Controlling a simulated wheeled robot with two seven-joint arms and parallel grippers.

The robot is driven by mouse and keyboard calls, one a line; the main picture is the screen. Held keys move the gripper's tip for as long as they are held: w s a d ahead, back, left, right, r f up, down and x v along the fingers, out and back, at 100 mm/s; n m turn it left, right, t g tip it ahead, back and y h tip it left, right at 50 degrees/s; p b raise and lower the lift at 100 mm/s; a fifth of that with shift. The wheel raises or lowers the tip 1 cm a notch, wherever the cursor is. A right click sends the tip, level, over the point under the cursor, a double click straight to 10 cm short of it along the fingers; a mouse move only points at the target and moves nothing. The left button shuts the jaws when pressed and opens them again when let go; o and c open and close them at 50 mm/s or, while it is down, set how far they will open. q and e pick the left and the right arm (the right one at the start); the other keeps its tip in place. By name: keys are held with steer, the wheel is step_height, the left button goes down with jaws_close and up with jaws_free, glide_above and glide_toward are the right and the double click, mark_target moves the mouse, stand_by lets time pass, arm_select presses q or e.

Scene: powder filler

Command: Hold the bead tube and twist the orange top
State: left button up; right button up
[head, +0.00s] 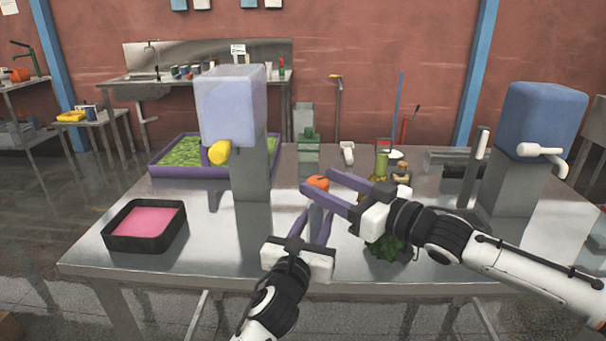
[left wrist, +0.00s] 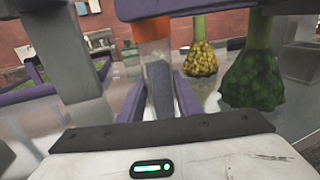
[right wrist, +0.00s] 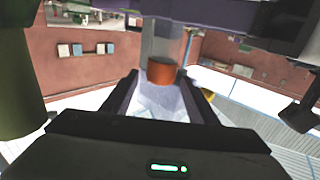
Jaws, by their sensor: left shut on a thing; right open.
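The bead tube (head: 316,218) is a slim grey, see-through tube standing near the middle of the table, partly hidden by purple fingers. Its orange top (head: 317,183) shows above them. My left gripper (head: 315,217) is shut on the tube from the near side, below the top; the left wrist view shows the tube (left wrist: 160,90) between its fingers. My right gripper (head: 318,181) comes from the right at the height of the orange top, its open fingers on either side of it. The right wrist view shows the orange top (right wrist: 162,72) between those fingers; contact is unclear.
A green flask (head: 385,249) sits partly hidden under my right gripper. A filler with a yellow spout (head: 219,152) and a black tray of pink powder (head: 146,222) stand left. A purple tray (head: 165,171) is behind. A blue-topped dispenser (head: 541,118) stands right.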

steer(key=x, duration=0.6)
steer(key=shift+w+a, duration=0.2)
steer(key=shift+a, duration=0.05)
steer(key=shift+a, duration=0.1)
steer(key=c, duration=1.1)
